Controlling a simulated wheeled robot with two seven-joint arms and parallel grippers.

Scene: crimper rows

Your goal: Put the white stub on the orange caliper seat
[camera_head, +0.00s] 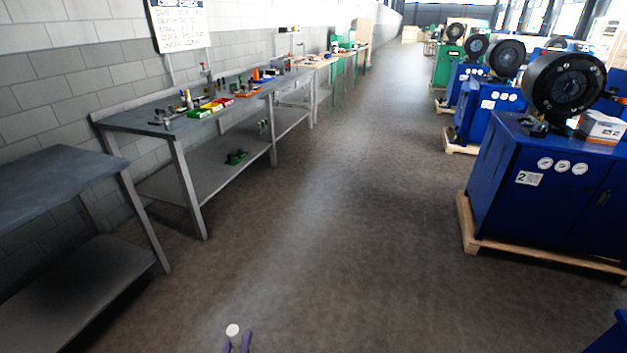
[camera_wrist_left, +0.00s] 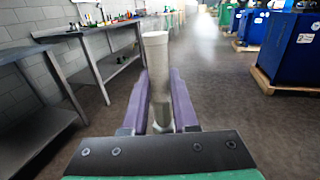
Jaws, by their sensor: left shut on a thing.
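My left gripper (camera_head: 238,341) shows at the bottom of the head view, with purple fingers. It is shut on the white stub (camera_head: 233,329), whose pale round top sticks up above the fingertips. In the left wrist view the stub (camera_wrist_left: 156,62) stands lengthwise between the two purple fingers of my left gripper (camera_wrist_left: 158,100), its wider end out past the tips. The stub is held in the air over the floor, apart from any bench. I cannot make out the orange caliper seat for sure. My right gripper is not in view.
A bare grey bench (camera_head: 50,180) stands at the near left. Behind it a longer workbench (camera_head: 135,120) holds small tools, green, yellow and red bins (camera_head: 216,105) and an orange item (camera_head: 256,74). Blue machines (camera_head: 535,185) on pallets line the right. The aisle floor (camera_head: 345,200) between is clear.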

